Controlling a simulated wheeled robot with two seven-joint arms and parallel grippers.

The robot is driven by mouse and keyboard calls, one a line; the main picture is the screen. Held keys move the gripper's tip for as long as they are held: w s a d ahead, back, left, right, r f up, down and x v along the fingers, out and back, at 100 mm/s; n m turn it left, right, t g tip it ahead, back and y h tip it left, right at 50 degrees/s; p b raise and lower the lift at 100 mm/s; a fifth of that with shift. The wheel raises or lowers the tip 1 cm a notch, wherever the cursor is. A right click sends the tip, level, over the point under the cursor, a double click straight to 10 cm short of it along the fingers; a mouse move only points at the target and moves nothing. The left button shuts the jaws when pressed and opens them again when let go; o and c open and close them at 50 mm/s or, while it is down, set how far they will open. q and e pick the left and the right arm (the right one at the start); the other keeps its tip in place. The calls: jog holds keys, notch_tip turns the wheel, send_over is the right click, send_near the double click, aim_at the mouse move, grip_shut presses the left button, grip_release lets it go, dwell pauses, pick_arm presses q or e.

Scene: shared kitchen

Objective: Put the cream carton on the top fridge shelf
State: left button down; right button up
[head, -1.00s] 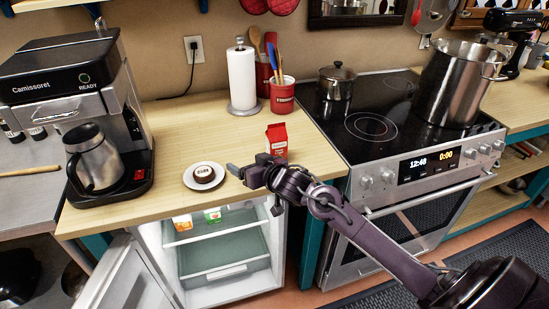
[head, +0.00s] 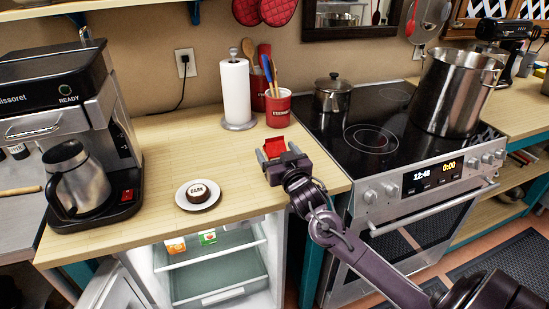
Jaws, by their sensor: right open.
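The red cream carton (head: 275,146) stands on the wooden counter, its lower part hidden behind my right gripper. My right gripper (head: 269,157) is open, with its fingers at the near side of the carton, one to each side of it in the picture. I cannot tell whether they touch it. The fridge (head: 275,258) under the counter is open. Its top shelf (head: 215,246) holds an orange-and-white carton (head: 175,245) and a green carton (head: 207,237). My left gripper is not in view.
A paper towel roll (head: 236,92) and a red utensil crock (head: 278,110) stand behind. The coffee machine (head: 110,120) is at left, the stove (head: 345,150) at right. The fridge door (head: 108,290) hangs open at lower left.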

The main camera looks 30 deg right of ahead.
jog(key=shift+x, duration=1.05)
jog(key=shift+f, duration=0.1)
jog(key=shift+s, duration=0.1)
jog(key=c, duration=1.4)
notch_tip(320, 180, up, 20)
jog(key=shift+r+b, duration=0.1)
jog(key=shift+b, duration=0.2)
